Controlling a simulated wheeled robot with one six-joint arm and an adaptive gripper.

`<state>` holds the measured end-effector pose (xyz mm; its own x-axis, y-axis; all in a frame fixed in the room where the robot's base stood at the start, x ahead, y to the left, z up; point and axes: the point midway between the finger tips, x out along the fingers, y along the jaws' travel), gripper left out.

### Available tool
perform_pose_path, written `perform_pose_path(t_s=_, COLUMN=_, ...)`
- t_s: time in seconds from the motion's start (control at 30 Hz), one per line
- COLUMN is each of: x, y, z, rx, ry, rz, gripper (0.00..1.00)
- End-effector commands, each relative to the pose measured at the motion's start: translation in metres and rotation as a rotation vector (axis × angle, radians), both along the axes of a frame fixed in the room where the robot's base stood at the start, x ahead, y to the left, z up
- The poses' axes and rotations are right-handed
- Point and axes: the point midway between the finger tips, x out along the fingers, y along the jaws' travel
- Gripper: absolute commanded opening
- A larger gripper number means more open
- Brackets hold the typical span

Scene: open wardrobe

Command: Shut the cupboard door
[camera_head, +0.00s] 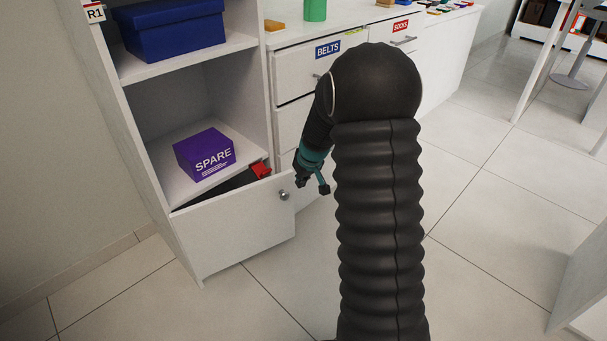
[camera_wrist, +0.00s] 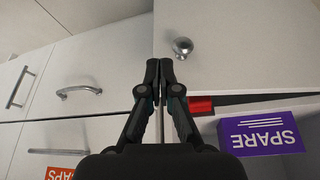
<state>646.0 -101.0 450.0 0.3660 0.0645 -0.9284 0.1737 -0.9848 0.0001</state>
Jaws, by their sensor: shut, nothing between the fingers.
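The white cupboard door (camera_head: 235,238) is at the bottom of the tall white unit and stands ajar, with a dark gap along its top edge. Its round metal knob (camera_head: 283,195) is near its right edge. In the wrist view the door (camera_wrist: 245,50) fills the upper right, with the knob (camera_wrist: 183,46) beyond my fingertips. My gripper (camera_head: 311,186) is just right of the knob in the head view. In the wrist view my gripper (camera_wrist: 160,66) is shut and empty, at the door's free edge. I cannot tell whether it touches the door.
A purple SPARE box (camera_head: 204,154) sits on the shelf above the door. A red object (camera_head: 260,170) pokes out at the door's top edge. White drawers (camera_head: 297,75) with bar handles stand to the right. The tiled floor before the door is clear.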

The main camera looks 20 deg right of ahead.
Motion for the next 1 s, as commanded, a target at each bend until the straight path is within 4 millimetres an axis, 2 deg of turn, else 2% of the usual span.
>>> perform_pose_path(t_s=0.03, x=0.003, y=0.001, z=-0.011, rx=0.001, ry=0.004, rz=0.001, gripper=0.00)
perform_pose_path(t_s=0.13, x=0.010, y=0.002, z=-0.027, rx=0.000, ry=0.003, rz=0.000, gripper=0.00)
perform_pose_path(t_s=0.3, x=0.034, y=0.007, z=-0.025, rx=-0.001, ry=0.000, rz=0.003, gripper=0.00)
perform_pose_path(t_s=0.43, x=0.044, y=0.008, z=-0.025, rx=0.000, ry=0.000, rz=0.001, gripper=0.00)
perform_pose_path(t_s=0.87, x=0.049, y=0.009, z=-0.025, rx=0.000, ry=0.000, rz=0.001, gripper=0.00)
perform_pose_path(t_s=1.0, x=0.057, y=0.017, z=-0.026, rx=0.000, ry=0.000, rz=0.027, gripper=0.00)
